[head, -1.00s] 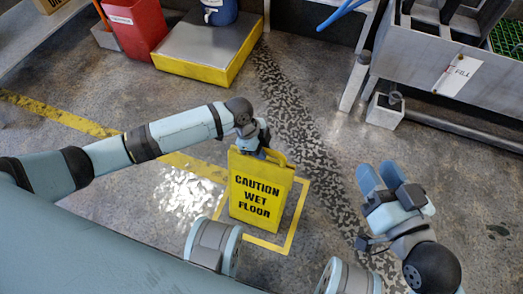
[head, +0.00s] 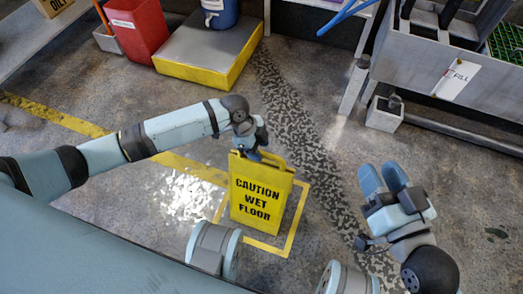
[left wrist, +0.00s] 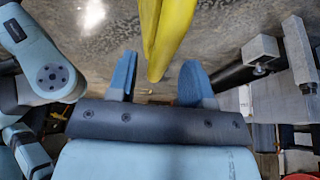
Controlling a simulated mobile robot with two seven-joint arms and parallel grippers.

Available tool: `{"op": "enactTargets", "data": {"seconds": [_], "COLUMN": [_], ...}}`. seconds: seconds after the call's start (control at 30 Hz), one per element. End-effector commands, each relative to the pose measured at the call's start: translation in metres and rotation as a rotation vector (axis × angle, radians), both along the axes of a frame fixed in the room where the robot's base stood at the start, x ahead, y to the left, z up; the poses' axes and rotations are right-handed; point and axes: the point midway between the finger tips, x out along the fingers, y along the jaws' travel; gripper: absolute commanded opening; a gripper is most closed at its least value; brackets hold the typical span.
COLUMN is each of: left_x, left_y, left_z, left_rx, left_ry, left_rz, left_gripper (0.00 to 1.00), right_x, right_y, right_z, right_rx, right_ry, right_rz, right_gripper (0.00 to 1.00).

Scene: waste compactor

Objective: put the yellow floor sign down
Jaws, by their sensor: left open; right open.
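The yellow floor sign (head: 258,205), lettered "CAUTION WET FLOOR", stands upright on the floor inside a yellow taped outline (head: 288,238). My left gripper (head: 253,153) is at the sign's top edge, by its handle. In the left wrist view, the blue fingers of my left gripper (left wrist: 160,65) are spread, with the sign's yellow top (left wrist: 165,35) between and beyond them. I cannot tell whether a finger touches it. My right gripper (head: 382,180) is open and empty over the floor, to the right of the sign.
A yellow-edged platform (head: 208,52) holds a blue container (head: 219,12), with a red bin (head: 136,30) beside it. A grey machine (head: 445,60) stands at the back right, with a post (head: 354,85) and a small block (head: 384,114) near it. Floor around the sign is clear.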

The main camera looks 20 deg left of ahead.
Motion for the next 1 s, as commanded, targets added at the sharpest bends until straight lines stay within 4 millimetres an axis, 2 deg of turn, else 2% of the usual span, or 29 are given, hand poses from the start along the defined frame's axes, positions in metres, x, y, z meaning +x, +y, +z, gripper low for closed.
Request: {"op": "enactTargets", "data": {"seconds": [0.03, 0.2, 0.4, 0.57, 1.0], "left_x": [0.001, 0.001, 0.001, 0.001, 0.001], "left_y": [0.006, 0.019, 0.031, 0.035, 0.035], "left_z": [0.016, 0.050, 0.077, 0.085, 0.085], "left_rx": [0.001, 0.001, 0.001, 0.000, 0.000], "left_ry": [-0.002, -0.001, 0.001, 0.001, 0.001], "left_rz": [0.001, 0.000, 0.001, 0.000, 0.000], "left_gripper": [0.46, 0.46, 0.46, 0.46, 0.46], "right_x": [0.000, 0.000, -0.001, -0.001, -0.001], "right_y": [0.000, -0.002, -0.004, -0.005, -0.005], "right_z": [0.011, 0.032, 0.047, 0.051, 0.051], "right_rx": [0.009, 0.040, 0.064, 0.072, 0.073], "right_ry": [-0.014, -0.076, -0.124, -0.142, -0.143], "right_rz": [-0.007, -0.028, -0.045, -0.050, -0.050], "right_gripper": [0.43, 0.43, 0.43, 0.43, 0.43]}}
